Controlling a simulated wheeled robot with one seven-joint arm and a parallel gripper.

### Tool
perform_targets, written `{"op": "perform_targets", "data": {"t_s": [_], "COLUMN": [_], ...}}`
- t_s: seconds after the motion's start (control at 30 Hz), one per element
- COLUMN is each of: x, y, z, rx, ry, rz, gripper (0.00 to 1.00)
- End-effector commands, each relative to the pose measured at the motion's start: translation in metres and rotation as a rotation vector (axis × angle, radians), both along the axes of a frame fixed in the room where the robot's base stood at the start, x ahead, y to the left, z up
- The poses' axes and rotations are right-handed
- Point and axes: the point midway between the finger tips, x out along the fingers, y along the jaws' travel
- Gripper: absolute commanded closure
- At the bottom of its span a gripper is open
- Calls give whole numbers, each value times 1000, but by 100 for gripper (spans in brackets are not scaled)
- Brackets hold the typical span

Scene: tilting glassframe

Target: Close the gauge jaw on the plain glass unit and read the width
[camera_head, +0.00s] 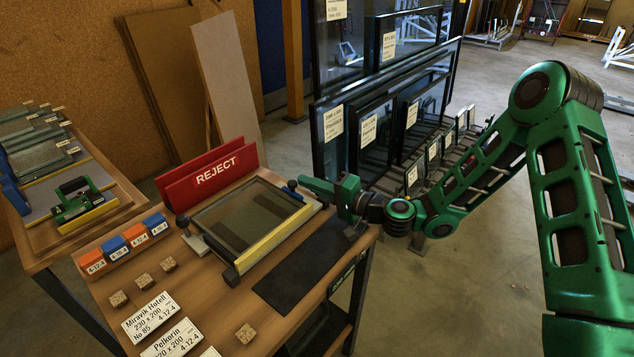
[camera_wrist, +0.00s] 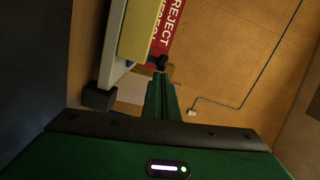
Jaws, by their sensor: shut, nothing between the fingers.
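The glass unit (camera_head: 240,218), a dark pane with a pale edge, lies flat on the wooden bench. A gauge frame surrounds it, with a yellow bar (camera_head: 275,240) along the near right side and a grey end piece (camera_head: 194,238) at the left. A dark knob (camera_head: 292,185) stands at the frame's far right corner. My green gripper (camera_head: 305,186) is shut and empty, with its tips close to this knob. In the wrist view the shut fingers (camera_wrist: 160,85) point at the black knob (camera_wrist: 158,62); contact cannot be told. No width reading is legible.
A red REJECT rack (camera_head: 212,175) stands behind the frame. Orange and blue labelled blocks (camera_head: 115,246), cork cubes (camera_head: 145,281) and white label cards (camera_head: 150,316) lie at the left and front. A bare black mat (camera_head: 300,272) lies at the right. Glass panes (camera_head: 380,120) stand behind.

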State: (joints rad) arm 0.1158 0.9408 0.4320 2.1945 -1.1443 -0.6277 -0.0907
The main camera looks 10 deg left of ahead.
Motion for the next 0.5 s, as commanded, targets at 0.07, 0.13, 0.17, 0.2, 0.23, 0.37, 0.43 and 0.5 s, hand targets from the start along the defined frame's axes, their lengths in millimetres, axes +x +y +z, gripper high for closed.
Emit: {"op": "perform_targets", "data": {"t_s": [0.07, 0.13, 0.17, 0.2, 0.23, 0.37, 0.43, 0.5], "x": [-1, 0, 0, 1, 2, 11, 18, 15], "y": [1, 1, 0, -1, -3, -12, -21, -35], "z": [0, 0, 0, 1, 1, 4, 6, 6], "rx": [0, 1, 1, 1, 0, 0, 0, -1], "ry": [0, 0, 0, 0, -1, -2, -2, 4], "rz": [2, 2, 2, 2, 2, 2, 1, 1], "gripper": [100, 100, 100, 100, 100, 100, 100, 100]}}
